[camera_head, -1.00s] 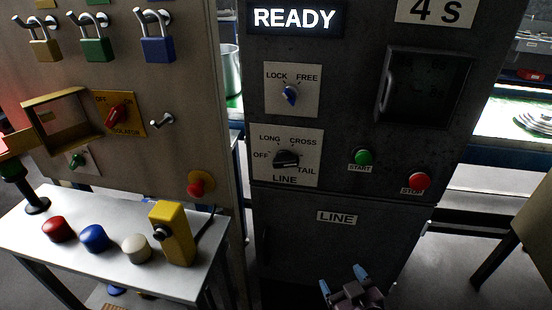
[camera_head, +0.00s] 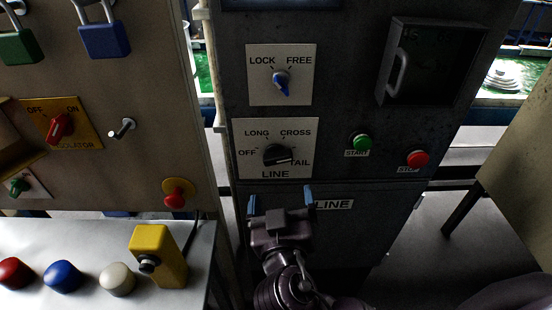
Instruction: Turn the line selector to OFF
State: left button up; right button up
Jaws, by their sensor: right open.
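The line selector (camera_head: 277,154) is a black knob on a white plate (camera_head: 243,170) marked OFF, LONG, CROSS and TAIL on the dark cabinet. OFF is at its left. The knob's longer end appears to point right, toward TAIL. My right gripper (camera_head: 280,199) is just below the plate in the picture, fingers pointing up. Its two blue-tipped fingers are spread wide with nothing between them. It is apart from the knob, and its depth from the panel is hard to judge. My left gripper is out of view.
Above the selector is a blue LOCK/FREE knob (camera_head: 281,82). To its right are a green START button (camera_head: 362,142), a red STOP button (camera_head: 417,159) and a handled door (camera_head: 440,65). A bench (camera_head: 205,245) with a yellow box (camera_head: 160,255) stands at the left.

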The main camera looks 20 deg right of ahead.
aim_at(280, 162)
jog(key=p+x, duration=0.2)
jog(key=x, duration=0.8)
jog(key=shift+w+f+p, duration=0.1)
jog(key=shift+w+p, duration=0.2)
jog(key=shift+w, duration=0.1)
jog(key=c, duration=0.9)
jog(key=shift+c, duration=0.2)
jog(key=shift+n, duration=0.4)
jog(key=n, duration=0.8)
jog(key=shift+r+n, duration=0.3)
jog(key=shift+n, duration=0.1)
